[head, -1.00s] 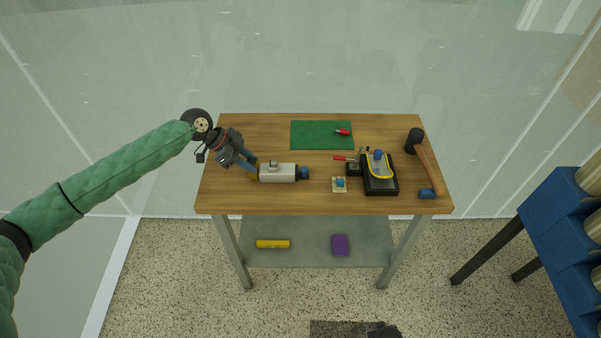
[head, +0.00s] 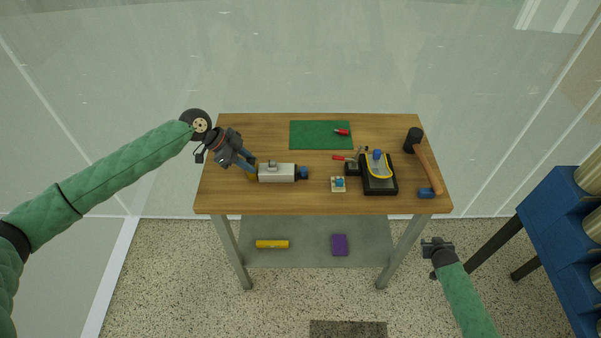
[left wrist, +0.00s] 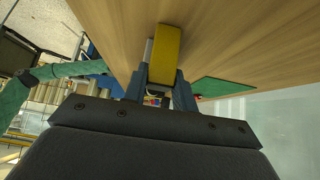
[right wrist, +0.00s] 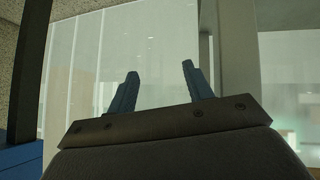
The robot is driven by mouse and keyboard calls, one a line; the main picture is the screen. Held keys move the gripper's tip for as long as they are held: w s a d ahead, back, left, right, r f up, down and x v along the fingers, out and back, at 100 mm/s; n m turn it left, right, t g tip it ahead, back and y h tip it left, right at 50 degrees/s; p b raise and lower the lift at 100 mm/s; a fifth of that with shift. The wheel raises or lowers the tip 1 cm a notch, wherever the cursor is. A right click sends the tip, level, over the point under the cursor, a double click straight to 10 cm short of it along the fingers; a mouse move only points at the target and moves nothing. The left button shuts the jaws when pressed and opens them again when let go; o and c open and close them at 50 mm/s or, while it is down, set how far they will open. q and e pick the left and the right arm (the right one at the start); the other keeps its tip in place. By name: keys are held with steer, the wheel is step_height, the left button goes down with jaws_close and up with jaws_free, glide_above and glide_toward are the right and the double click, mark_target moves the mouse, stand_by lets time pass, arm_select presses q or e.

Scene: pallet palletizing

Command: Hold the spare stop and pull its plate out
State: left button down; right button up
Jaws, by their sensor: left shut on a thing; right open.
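My left gripper (head: 250,169) is shut on the yellow end, which shows between the fingers in the left wrist view (left wrist: 166,55). I cannot tell for sure which part is its plate. My right gripper (head: 437,245) is open and empty, beyond the table's front right corner and lower than the top. Its spread fingers show in the right wrist view (right wrist: 160,85).
Right of the block are a small cream square with a blue piece (head: 338,185), a black fixture (head: 380,186) with a yellow rim, and a mallet (head: 427,165). A green mat (head: 315,134) lies behind. Blue racks (head: 560,220) stand at the right.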

steer(key=w+d+r+m+t+h, duration=0.1)
steer(key=w+d+r, duration=0.3)
steer(key=w+r, duration=0.3)
steer(key=w+d+r+t, duration=0.1)
steer(key=w+d+r, duration=0.3)
steer(key=r, duration=0.5)
steer(key=w+d+r+t, duration=0.1)
steer(key=w+r, duration=0.4)
steer(key=r, duration=0.4)
steer(key=w+d+r+m+t, duration=0.1)
steer(key=w+r, duration=0.3)
steer(key=r, duration=0.5)
steer(key=w+d+r+t, duration=0.15)
steer(key=w+r, duration=0.35)
steer(key=r, duration=0.5)
steer(key=w+a+f+n+g+y, duration=0.2)
steer(key=a+n+y, duration=0.2)
steer(key=a, duration=1.3)
steer(key=n+g+y, duration=0.6)
steer(key=n+g, duration=0.6)
steer(key=n, duration=0.4)
glide_toward(305, 169)
steer(key=f, duration=0.2)
steer(key=shift+w+a+f+g, duration=0.25)
steer(key=shift+w+a, duration=0.05)
steer(key=shift+a, duration=0.35)
steer(key=shift+x, duration=3.2)
